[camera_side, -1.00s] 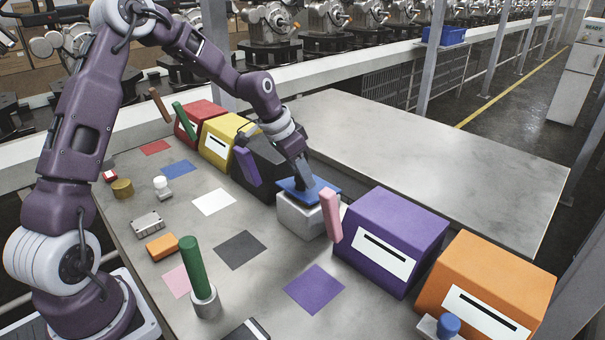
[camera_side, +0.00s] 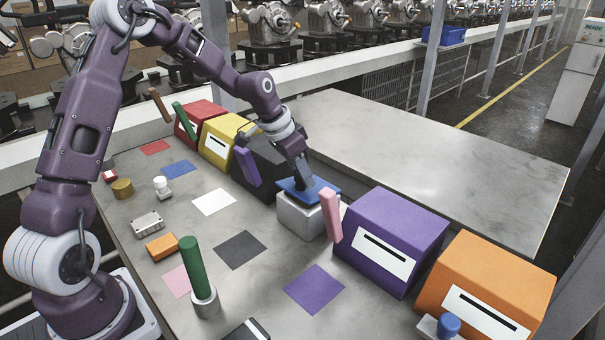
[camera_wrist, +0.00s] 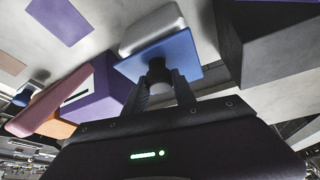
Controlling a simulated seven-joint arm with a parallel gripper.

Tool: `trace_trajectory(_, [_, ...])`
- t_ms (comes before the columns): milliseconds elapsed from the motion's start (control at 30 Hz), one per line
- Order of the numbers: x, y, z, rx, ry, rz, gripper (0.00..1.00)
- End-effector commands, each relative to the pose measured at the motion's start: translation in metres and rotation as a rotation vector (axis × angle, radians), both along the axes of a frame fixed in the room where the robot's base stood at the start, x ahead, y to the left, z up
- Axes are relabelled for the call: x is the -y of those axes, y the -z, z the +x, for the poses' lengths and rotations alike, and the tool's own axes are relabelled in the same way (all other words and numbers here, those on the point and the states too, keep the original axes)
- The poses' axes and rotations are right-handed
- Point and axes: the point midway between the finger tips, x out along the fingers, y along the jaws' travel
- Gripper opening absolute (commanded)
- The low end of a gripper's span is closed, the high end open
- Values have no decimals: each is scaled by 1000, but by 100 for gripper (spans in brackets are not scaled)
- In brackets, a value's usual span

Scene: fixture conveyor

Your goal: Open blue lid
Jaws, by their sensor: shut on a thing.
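The blue lid (camera_side: 322,187) is a flat plate on a white box (camera_side: 300,218) between the black and purple boxes. In the side view the lid rests on or very close over the white box; I cannot tell if there is a gap. My gripper (camera_side: 301,186) points down at the lid. In the wrist view the blue lid (camera_wrist: 185,52) has a dark round knob (camera_wrist: 158,72), and my gripper (camera_wrist: 160,84) is shut on that knob. The white box (camera_wrist: 150,28) shows beyond the lid. The fingers partly hide the knob in the side view.
A pink bar (camera_side: 331,214) stands tilted close beside the white box, next to the purple box (camera_side: 388,240). The black box (camera_side: 250,183) is on the other side. A green cylinder (camera_side: 194,268) stands nearer the front. The grey table behind (camera_side: 440,165) is bare.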

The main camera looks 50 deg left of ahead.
Motion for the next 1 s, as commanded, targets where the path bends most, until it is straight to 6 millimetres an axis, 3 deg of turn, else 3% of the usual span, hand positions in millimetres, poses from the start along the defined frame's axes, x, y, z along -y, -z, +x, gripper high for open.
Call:
trace_trajectory(367, [-1,-2,3,-22,-1,0,0])
trace_trajectory(700, [-1,-19,25,-289,-3,0,0])
trace_trajectory(1000, [-1,-26,31,-400,-3,3,0])
